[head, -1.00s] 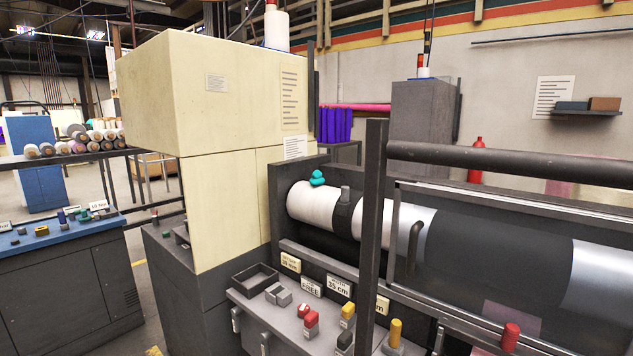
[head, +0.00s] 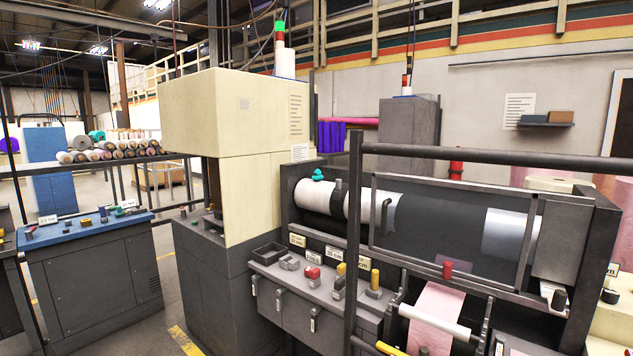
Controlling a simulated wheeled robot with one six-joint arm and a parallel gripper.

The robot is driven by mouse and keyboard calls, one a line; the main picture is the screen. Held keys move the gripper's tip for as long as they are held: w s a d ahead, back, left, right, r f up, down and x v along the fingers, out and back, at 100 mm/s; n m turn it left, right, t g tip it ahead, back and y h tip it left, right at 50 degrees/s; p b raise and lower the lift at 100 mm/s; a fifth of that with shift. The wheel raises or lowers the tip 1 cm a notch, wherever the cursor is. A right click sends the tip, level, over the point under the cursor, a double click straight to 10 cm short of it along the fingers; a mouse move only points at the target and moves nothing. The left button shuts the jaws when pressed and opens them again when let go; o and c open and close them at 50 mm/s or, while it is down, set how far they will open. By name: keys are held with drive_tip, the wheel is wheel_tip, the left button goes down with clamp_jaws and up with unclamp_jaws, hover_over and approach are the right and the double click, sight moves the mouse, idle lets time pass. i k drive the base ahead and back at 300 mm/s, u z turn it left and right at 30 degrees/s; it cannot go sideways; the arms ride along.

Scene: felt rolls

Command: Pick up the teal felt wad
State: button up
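The teal felt wad (head: 318,174) is a small lumpy blob in the head view. It sits on top of the left end of the white roller (head: 318,196), close to the machine's dark end frame. The roller lies behind the dark front post and the guard frame. My gripper is not in view, and nothing of my arm can be made out.
A dark post (head: 354,240) and a horizontal bar (head: 480,154) stand in front of the rollers. A control shelf (head: 300,283) with knobs and an open tray (head: 268,252) juts out below the wad. A cream cabinet (head: 215,110) stands left. Floor shows at lower left.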

sight(318, 176)
drive_tip(key=u, duration=0.7)
drive_tip(key=i, duration=0.5)
drive_tip(key=u, duration=0.85)
drive_tip(key=i, duration=2.1)
drive_tip(key=z, duration=0.6)
